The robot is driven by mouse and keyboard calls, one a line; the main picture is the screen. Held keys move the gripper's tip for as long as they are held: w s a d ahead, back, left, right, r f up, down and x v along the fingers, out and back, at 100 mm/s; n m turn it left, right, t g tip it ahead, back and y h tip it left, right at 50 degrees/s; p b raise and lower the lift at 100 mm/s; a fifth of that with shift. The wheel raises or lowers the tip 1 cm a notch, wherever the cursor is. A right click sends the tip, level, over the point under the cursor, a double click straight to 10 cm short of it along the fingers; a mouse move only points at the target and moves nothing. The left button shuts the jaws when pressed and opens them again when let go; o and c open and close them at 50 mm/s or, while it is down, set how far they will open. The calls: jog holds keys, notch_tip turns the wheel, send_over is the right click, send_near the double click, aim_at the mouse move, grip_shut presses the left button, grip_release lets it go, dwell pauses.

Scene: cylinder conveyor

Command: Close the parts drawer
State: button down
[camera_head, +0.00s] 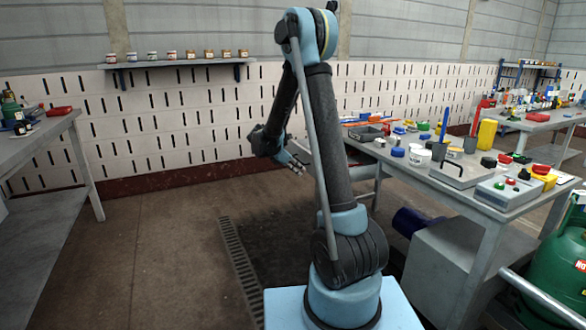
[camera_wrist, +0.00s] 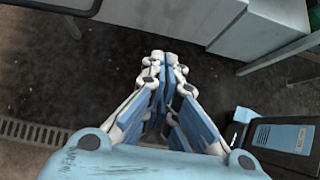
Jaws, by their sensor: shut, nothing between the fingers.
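My gripper (camera_head: 297,168) hangs in front of the left end of the workbench in the head view, over the floor. It fills the middle of the wrist view (camera_wrist: 163,66), with its fingers together and nothing between them. A pale grey box-like part (camera_head: 360,170) juts under the bench top's left end, partly behind my arm; it may be the parts drawer, but I cannot tell how far it is open. My gripper is apart from it, to its left in the picture.
The workbench (camera_head: 462,188) carries cups, a grey tray, a yellow bottle and a button box. A grey cabinet (camera_head: 450,262) stands below it and shows in the wrist view (camera_wrist: 262,27). A green gas bottle (camera_head: 560,262) stands at the right. Floor at left is clear.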

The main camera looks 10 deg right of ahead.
jog(key=w+d+f, duration=0.2)
jog(key=d, duration=0.4)
jog(key=shift+d+f, duration=0.25)
jog(key=shift+f, duration=0.15)
